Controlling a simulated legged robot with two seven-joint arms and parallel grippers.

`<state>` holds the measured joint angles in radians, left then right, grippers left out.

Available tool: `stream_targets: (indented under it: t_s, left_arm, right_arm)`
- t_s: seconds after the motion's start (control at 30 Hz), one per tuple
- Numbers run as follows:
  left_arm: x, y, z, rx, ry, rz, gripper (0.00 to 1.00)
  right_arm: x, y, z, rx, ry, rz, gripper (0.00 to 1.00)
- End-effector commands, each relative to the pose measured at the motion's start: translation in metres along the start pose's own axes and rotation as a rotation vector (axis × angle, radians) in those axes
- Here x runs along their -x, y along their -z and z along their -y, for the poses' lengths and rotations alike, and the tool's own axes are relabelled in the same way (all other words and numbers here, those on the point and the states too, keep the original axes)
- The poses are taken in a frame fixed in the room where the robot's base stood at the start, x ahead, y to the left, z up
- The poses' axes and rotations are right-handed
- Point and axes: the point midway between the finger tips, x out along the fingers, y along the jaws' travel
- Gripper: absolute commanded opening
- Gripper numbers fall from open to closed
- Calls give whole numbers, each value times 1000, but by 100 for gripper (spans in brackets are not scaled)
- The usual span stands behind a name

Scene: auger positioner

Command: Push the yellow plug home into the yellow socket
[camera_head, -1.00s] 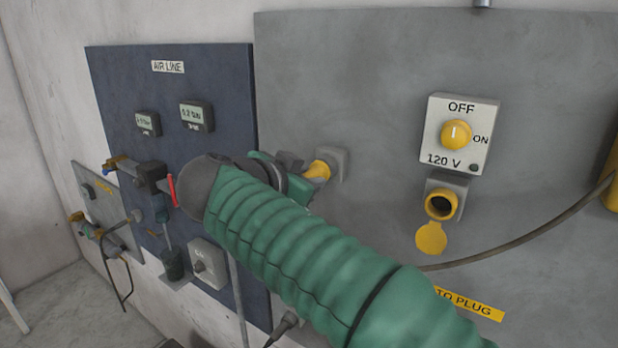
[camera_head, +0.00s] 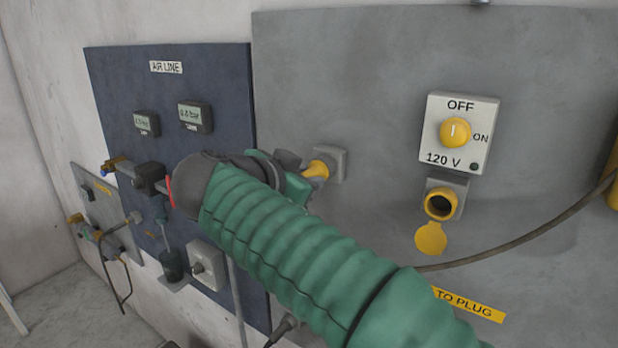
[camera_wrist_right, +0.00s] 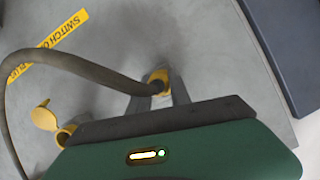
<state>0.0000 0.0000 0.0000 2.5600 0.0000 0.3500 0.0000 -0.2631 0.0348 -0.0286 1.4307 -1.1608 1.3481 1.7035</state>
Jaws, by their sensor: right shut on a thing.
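The yellow plug (camera_head: 317,169) is at a square grey wall fitting (camera_head: 335,160) left of the switch box; how deep it sits there cannot be told. My right gripper (camera_head: 297,170), on the green-sleeved arm, is shut on the plug. The wrist view shows the yellow plug (camera_wrist_right: 158,80) between the grey fingers (camera_wrist_right: 160,98), with a dark cable leading left from it. The yellow socket (camera_head: 440,204) is on the grey panel to the right, below the switch box, its round cap hanging open and its mouth empty. It also shows in the wrist view (camera_wrist_right: 63,136). My left gripper is out of view.
The switch box (camera_head: 460,134) marked OFF, ON and 120 V has a yellow knob. A cable (camera_head: 530,238) curves across the panel at right. A blue AIR LINE board (camera_head: 120,85) with gauges and a red-handled valve stands left, behind my arm.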

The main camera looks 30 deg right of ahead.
Motion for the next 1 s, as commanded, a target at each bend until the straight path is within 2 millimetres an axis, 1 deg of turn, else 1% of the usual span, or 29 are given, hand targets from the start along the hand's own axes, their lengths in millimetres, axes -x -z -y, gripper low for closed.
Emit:
stream_targets:
  t_s: [0.4,1.0]
  left_arm:
    - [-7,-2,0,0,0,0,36]
    - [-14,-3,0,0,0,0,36]
  right_arm:
    - [16,-8,0,1,3,4,0]
    - [36,-16,0,0,3,3,0]
